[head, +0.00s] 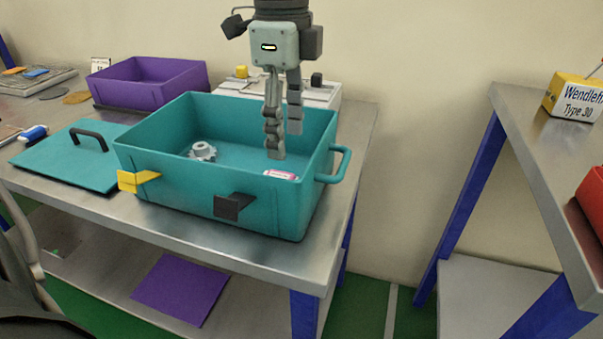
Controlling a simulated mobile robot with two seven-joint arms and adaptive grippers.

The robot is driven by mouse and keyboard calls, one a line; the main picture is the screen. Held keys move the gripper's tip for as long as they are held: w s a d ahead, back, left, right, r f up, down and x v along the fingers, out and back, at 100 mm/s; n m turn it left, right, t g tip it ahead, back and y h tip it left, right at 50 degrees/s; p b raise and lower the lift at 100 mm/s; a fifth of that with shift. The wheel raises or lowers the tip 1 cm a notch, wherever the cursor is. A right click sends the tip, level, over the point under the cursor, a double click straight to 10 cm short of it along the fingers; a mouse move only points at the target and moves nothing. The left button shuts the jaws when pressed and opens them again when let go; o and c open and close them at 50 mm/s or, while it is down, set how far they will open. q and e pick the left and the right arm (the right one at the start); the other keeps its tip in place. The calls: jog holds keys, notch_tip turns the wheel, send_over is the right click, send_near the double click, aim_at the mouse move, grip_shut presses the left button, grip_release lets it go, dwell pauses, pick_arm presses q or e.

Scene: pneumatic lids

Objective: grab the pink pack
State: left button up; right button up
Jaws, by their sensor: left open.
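The pink pack (281,175) is a small pink and white item inside the teal box (212,207), near its front right corner. The front wall hides its lower part. My left gripper (284,147) points down into the box from above, its fingers apart and empty. Its fingertips are just above and behind the pack; I cannot tell the exact gap. My right gripper is not in view.
A grey gear (202,152) lies in the box. The box walls, yellow latch (137,180), black latch (232,206) and side handle (341,165) surround the pack. A teal lid (70,165) lies left. A purple bin (150,84) stands behind.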

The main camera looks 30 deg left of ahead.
aim_at(284, 172)
pick_arm(q)
jog(key=f, duration=0.4)
jog(key=f+p, duration=0.1)
jog(key=f, duration=0.1)
jog(key=shift+s+a+f, duration=0.2)
jog(key=shift+s+f, duration=0.05)
jog(key=shift+s, duration=0.05)
jog(key=shift+f, duration=0.6)
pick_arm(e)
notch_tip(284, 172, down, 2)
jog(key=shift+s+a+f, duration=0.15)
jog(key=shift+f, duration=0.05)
pick_arm(q)
jog(key=shift+c, duration=0.5)
jog(key=c, duration=0.9)
